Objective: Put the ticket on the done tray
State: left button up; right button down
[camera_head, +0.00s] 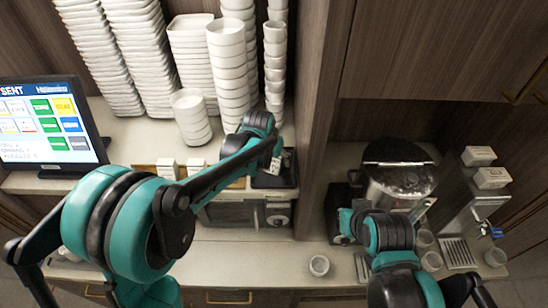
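The small white ticket (276,166) shows just below the tip of my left gripper (274,154). It sits over a small black tray (268,182), which looks like the done tray, on the counter right of centre. The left gripper points down at the ticket; its fingers are small and partly hidden by my arm, so I cannot tell whether they grip it or whether the ticket touches the tray. My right gripper (346,224) is low at the right, near the dark machine, with its fingers too small and covered to read.
Tall stacks of white bowls and cups (228,50) stand behind the tray. A screen (45,122) is at the left. A wooden partition (316,110) rises right of the tray.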

pick_arm(q)
jog(key=shift+s+r, duration=0.1)
jog(key=shift+r, duration=0.4)
jog(key=v, duration=1.1)
jog(key=s+a+f+n+t+y, duration=0.1)
jog(key=s+a+f+n+t, duration=0.2)
jog(key=s+a, duration=1.3)
jog(key=s+f+n, duration=0.1)
jog(key=s, duration=0.3)
jog(key=shift+y, duration=0.4)
jog(key=shift+s+f, duration=0.1)
notch_tip(320, 180, down, 28)
jog(key=b, duration=2.8)
jog(key=shift+f, duration=0.2)
